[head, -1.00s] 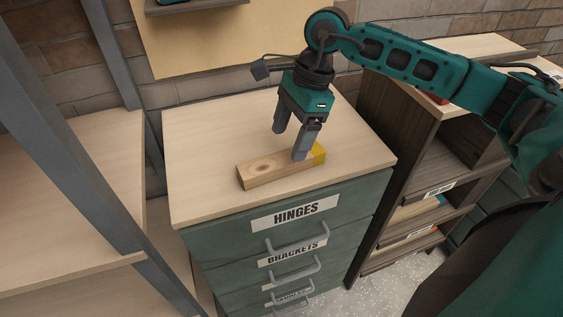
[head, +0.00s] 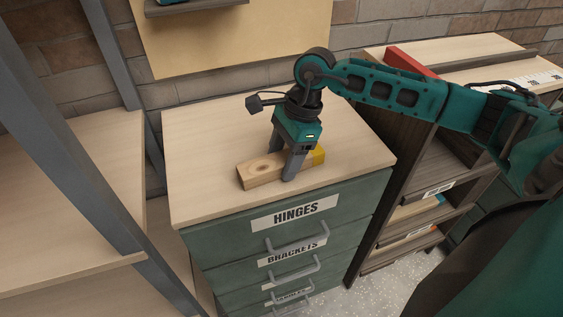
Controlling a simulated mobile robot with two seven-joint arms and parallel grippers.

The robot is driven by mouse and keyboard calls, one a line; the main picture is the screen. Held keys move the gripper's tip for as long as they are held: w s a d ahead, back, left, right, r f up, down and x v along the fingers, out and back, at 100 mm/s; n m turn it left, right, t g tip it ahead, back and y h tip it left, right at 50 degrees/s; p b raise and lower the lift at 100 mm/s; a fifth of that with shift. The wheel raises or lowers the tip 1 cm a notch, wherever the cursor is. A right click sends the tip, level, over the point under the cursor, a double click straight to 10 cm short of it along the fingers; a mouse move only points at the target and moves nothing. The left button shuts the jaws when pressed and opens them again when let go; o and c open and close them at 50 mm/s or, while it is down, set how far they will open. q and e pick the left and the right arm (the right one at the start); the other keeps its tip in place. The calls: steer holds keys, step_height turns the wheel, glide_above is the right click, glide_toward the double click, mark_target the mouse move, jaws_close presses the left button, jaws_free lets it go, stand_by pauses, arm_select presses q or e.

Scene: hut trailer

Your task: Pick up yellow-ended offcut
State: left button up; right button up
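The yellow-ended offcut (head: 262,169), a short wooden block with a knot on its side, lies flat on the pale top of the drawer cabinet (head: 205,145). Its yellow end (head: 319,156) points right. My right gripper (head: 282,165) points down over the block's middle, left of the yellow end. One finger is in front of the block, and the other goes down behind it, its tip hidden. The fingers look spread about the block's width apart; contact is not clear. The block rests on the top. My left gripper is not in view.
The cabinet has drawers labelled HINGES (head: 295,214) and BRACKETS. A grey-framed shelf (head: 70,170) stands on the left. A dark shelf unit (head: 432,160) on the right carries a red object (head: 408,62). A brick wall with a tan board is behind. The cabinet top is otherwise clear.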

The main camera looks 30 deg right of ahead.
steer(key=c, duration=0.8)
steer(key=shift+o, duration=0.2)
steer(key=shift+r, duration=0.1)
